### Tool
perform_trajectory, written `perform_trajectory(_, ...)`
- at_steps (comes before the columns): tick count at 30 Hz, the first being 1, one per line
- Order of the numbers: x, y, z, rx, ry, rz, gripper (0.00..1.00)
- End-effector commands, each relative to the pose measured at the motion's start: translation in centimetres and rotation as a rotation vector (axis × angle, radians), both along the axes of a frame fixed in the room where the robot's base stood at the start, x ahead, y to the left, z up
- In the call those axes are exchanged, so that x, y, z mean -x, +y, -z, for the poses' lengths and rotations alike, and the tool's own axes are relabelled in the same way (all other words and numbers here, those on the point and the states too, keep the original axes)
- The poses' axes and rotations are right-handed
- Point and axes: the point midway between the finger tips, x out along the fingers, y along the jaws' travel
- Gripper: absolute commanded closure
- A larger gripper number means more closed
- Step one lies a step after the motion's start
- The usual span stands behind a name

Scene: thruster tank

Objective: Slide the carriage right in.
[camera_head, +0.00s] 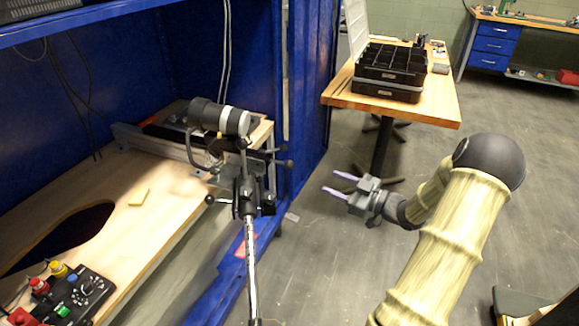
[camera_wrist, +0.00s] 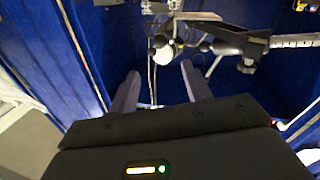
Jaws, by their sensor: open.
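The carriage looks to be the dark clamp assembly (camera_head: 254,160) at the right end of a silver rail (camera_head: 165,147), under a black and grey cylinder (camera_head: 218,117). Dark knobs stick out on its right side. How far in it sits on the rail I cannot tell. My gripper (camera_head: 338,183) is open and empty, with purple fingers pointing left, in the air to the right of the assembly and apart from it.
A tripod-like pole (camera_head: 250,250) stands in front of the assembly. A blue frame post (camera_head: 308,90) rises behind. A wooden table (camera_head: 440,105) with black trays (camera_head: 390,72) is at the back right. A wooden deck (camera_head: 150,215) lies left, with a control box (camera_head: 75,295). Floor is clear between.

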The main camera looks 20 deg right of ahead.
Motion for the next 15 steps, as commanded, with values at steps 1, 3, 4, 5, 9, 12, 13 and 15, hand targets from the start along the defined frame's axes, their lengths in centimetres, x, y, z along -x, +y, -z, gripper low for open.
perform_trajectory(1, -0.6, 0.5, 0.1, 0.0, 0.0, -0.004, 0.51)
perform_trajectory(3, -1.6, 1.1, 0.1, 0.0, 0.0, -0.003, 0.51)
perform_trajectory(4, -2.0, 1.4, 0.1, 0.001, -0.001, -0.003, 0.51)
perform_trajectory(5, -2.5, 1.8, 0.1, 0.001, -0.001, -0.004, 0.51)
perform_trajectory(9, -4.6, 3.1, 0.1, 0.0, 0.0, -0.004, 0.51)
perform_trajectory(12, -6.0, 4.1, 0.1, 0.0, 0.0, -0.003, 0.51)
perform_trajectory(13, -6.5, 4.4, 0.1, 0.0, 0.0, -0.003, 0.51)
perform_trajectory(15, -7.5, 5.1, 0.2, 0.0, 0.0, -0.003, 0.51)
